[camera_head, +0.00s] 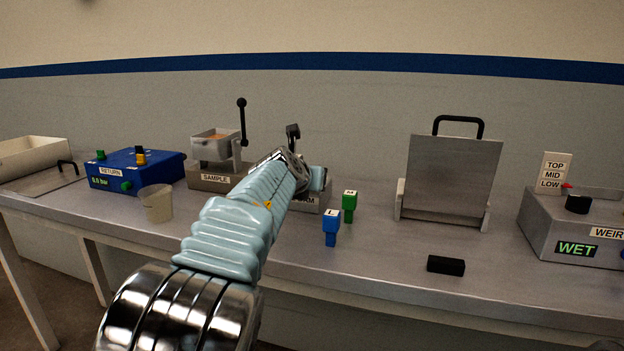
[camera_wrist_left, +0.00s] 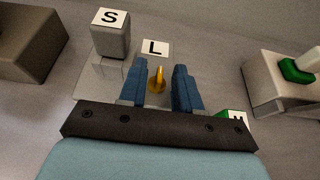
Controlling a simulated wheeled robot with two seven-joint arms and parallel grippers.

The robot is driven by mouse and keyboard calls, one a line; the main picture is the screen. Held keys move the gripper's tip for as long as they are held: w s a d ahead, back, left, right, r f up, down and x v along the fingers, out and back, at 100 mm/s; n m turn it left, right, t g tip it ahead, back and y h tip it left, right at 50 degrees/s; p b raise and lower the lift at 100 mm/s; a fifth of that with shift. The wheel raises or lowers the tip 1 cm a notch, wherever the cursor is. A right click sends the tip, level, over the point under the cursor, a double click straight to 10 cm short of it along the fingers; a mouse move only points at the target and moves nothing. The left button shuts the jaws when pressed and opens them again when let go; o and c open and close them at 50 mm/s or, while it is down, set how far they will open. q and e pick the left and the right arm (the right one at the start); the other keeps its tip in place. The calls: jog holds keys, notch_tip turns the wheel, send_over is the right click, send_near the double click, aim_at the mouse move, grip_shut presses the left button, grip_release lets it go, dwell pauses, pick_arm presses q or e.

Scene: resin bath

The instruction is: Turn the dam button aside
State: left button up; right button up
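In the left wrist view, a small brass button (camera_wrist_left: 158,79) stands upright on a pale plate (camera_wrist_left: 98,87). My left gripper (camera_wrist_left: 157,78) has its two blue fingers on either side of the button, with narrow gaps showing; I cannot tell whether either finger touches it. A grey block marked S (camera_wrist_left: 111,40) and a white square marked L (camera_wrist_left: 155,48) are just beyond. The box behind the arm has a label partly covered, ending in M (camera_head: 309,200). My right gripper is not in view.
A blue L block (camera_head: 331,228) and a green M block (camera_head: 349,207) stand right of my arm. A black block (camera_head: 446,265) lies near the bench front. The SAMPLE box (camera_head: 214,178), a beaker (camera_head: 157,203) and the blue RETURN box (camera_head: 135,172) are left.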

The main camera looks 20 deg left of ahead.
pick_arm(q)
grip_shut()
jog(key=shift+d+f, duration=0.1)
dwell(0.3)
jog(key=shift+d+f+n+y, duration=0.1)
jog(key=shift+d+n+y, duration=0.1)
jog(key=shift+n+y, duration=0.8)
jog(key=n+g+y, duration=0.1)
jog(key=n+y, duration=0.1)
jog(key=y, duration=0.1)
jog(key=n+g+y, duration=0.1)
jog(key=n+y, duration=0.1)
jog(key=n, duration=0.1)
jog(key=shift+w+d+y, duration=0.1)
jog(key=shift+d+y, duration=0.1)
jog(key=shift+y, duration=0.2)
jog(key=shift+n+g, duration=0.3)
jog(key=shift+g, duration=0.1)
grip_release()
